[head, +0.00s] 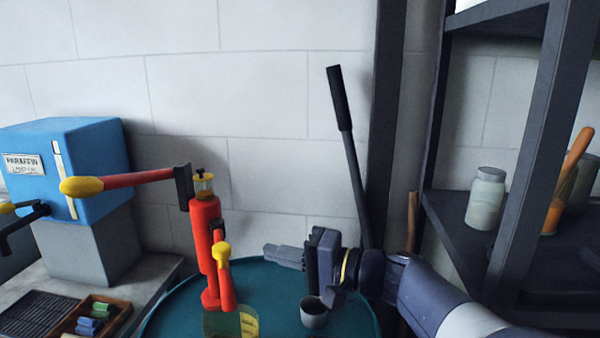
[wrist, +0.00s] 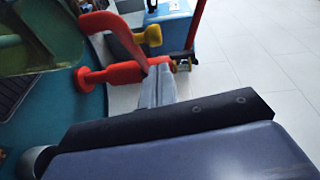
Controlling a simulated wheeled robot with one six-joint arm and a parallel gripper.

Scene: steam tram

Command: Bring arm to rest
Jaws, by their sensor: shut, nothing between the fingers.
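My gripper (head: 285,254) is shut and empty in the head view. It points left above a round teal table (head: 165,315). Its fingers also show in the wrist view (wrist: 157,90), pointing at a red device. The red device (head: 207,240) stands upright on the teal table to the left of my gripper, with a yellow-tipped lever (head: 130,181) reaching left and a yellow knob on its front. It also shows in the wrist view (wrist: 100,78). A gap lies between my fingertips and the red device in the head view. My arm comes in from the lower right.
A small grey cup (head: 313,315) stands below my gripper. A greenish clear vessel (head: 218,324) stands at the table's front. A black-handled lever (head: 342,110) rises behind my gripper. A dark shelf (head: 455,215) with a jar (head: 486,200) is right. A blue paraffin box (head: 105,160) is left.

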